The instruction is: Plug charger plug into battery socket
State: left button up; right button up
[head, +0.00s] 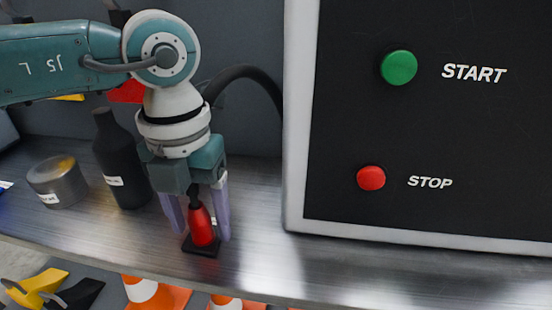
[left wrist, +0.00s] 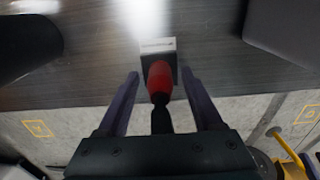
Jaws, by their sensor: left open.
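A red plug-like body (head: 201,226) with a black neck stands upright on a small black square base (head: 203,249) on the metal shelf. It looks like the charger plug. My left gripper (head: 201,233) points down with its two purple fingers apart, one on each side of the red body. In the left wrist view the red body (left wrist: 160,80) lies between the spread fingertips (left wrist: 160,73), with a visible gap on both sides. A pale label (left wrist: 157,45) is on the base. I cannot make out a battery socket. My right gripper is not in view.
A panel with a green START button (head: 398,67) and a red STOP button (head: 371,178) stands right of the gripper. A black bottle (head: 122,160) and metal can (head: 57,183) stand left. A black cable (head: 252,73) arcs behind. Cones (head: 160,296) are below the shelf edge.

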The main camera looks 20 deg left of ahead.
aim_at(193, 193)
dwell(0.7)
pick_arm(q)
grip_shut()
dwell(0.5)
jog(key=shift+r, duration=0.1)
dwell(0.9)
jog(key=shift+r+p, duration=2.9)
jog(key=shift+r, duration=0.05)
jog(key=shift+r, duration=0.1)
notch_tip(193, 193, up, 6)
jog(key=p, duration=0.5)
jog(key=shift+p, duration=0.3)
